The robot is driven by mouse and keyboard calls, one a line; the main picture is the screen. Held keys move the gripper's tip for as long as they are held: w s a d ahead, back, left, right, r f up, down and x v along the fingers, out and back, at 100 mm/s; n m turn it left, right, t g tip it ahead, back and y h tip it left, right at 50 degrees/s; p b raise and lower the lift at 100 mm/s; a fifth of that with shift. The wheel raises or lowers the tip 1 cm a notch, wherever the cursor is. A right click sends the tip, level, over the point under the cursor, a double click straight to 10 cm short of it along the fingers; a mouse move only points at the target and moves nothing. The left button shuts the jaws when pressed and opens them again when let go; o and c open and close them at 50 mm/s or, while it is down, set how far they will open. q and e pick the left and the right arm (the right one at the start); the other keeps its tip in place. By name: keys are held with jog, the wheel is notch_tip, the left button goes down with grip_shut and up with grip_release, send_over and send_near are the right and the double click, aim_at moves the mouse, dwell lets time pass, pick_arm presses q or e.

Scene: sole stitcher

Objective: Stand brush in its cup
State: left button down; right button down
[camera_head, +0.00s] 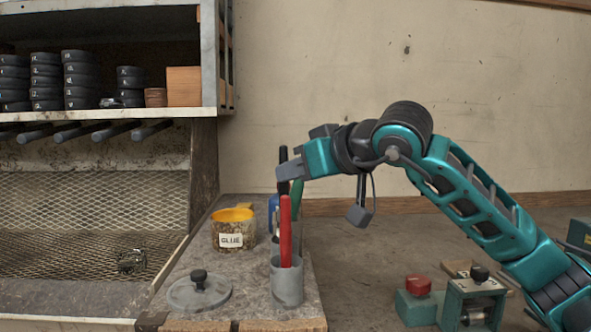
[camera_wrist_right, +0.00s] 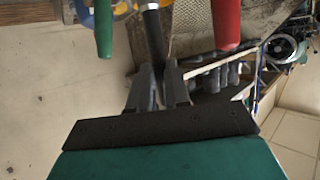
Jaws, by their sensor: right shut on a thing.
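My right gripper (camera_head: 290,172) reaches in from the right and is shut on a slim black handle (camera_head: 283,154), which I take for the brush. In the right wrist view the black handle (camera_wrist_right: 153,38) stands between the fingertips (camera_wrist_right: 160,85). Its lower end is mostly hidden behind a red handle (camera_head: 285,230). The red handle stands in a grey cup (camera_head: 287,284) near the bench's front right corner. A green handle (camera_head: 297,190) and a blue one (camera_head: 273,208) show behind. I cannot tell whether the black handle's lower end is inside a cup. My left gripper is out of view.
A glue pot (camera_head: 233,230) and a round lid with a knob (camera_head: 199,289) are on the bench (camera_head: 250,308) left of the cup. A shelf of dark discs (camera_head: 80,80) is at upper left. Small teal devices (camera_head: 470,300) stand at lower right.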

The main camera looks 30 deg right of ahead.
jog(key=shift+f+b, duration=1.4)
jog(key=shift+f, duration=0.3)
jog(key=shift+f+b, duration=0.3)
jog(key=shift+f, duration=0.2)
jog(key=c, duration=1)
grip_release()
jog(key=shift+s+r, duration=0.1)
send_near(287, 193)
jog(key=v, duration=0.4)
jog(key=shift+s+d+f, duration=0.2)
jog(key=shift+s+f, duration=0.05)
jog(key=shift+s, duration=0.15)
